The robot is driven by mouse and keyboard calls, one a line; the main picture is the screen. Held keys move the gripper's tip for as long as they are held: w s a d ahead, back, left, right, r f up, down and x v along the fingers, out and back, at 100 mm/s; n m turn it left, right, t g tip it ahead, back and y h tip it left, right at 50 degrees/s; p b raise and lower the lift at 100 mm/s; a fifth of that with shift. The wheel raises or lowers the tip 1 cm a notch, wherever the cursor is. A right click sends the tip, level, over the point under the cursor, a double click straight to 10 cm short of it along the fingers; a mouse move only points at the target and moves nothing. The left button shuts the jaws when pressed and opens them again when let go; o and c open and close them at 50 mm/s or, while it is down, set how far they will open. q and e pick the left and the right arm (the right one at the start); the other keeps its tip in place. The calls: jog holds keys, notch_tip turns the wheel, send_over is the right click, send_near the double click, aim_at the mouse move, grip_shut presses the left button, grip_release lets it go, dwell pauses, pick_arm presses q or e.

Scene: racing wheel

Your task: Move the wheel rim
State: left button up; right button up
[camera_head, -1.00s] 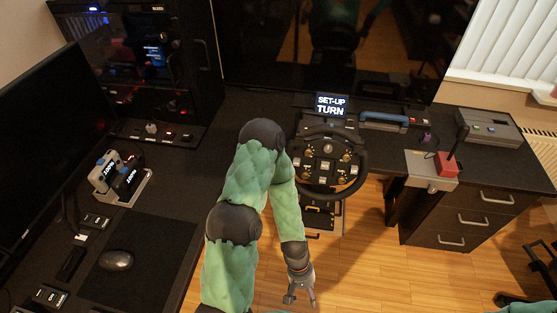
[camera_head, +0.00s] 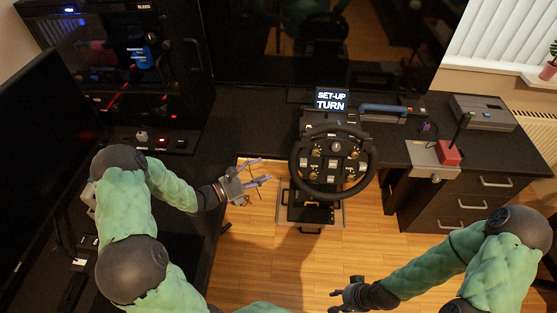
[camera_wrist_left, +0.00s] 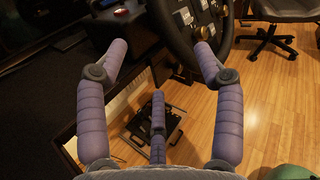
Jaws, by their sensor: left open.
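The black racing wheel's rim (camera_head: 369,166) stands upright in the middle of the head view, below the lit "SET-UP TURN" display (camera_head: 331,99). The rim also shows at the top of the left wrist view (camera_wrist_left: 178,45). My left gripper (camera_head: 262,171) is open and empty. It is a short way left of the rim, apart from it, with its fingers pointing toward the wheel. My right gripper (camera_head: 337,294) is low in the head view, over the floor and below the wheel. Its fingers are small and dark, so I cannot tell their opening.
A red-based joystick (camera_head: 450,154) stands right of the wheel, above a drawer cabinet (camera_head: 470,205). A pedal stand (camera_head: 312,212) is below the wheel. The left desk (camera_head: 225,115) carries a monitor (camera_head: 45,130). Wooden floor (camera_head: 265,255) is open between the desks.

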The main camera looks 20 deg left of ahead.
pick_arm(q)
jog(key=b+x, duration=0.2)
jog(key=x, duration=0.8)
jog(key=shift+d+b, duration=0.3)
jog(key=shift+b, duration=0.05)
jog(key=shift+w, duration=0.15)
jog(key=shift+c, duration=0.3)
grip_shut()
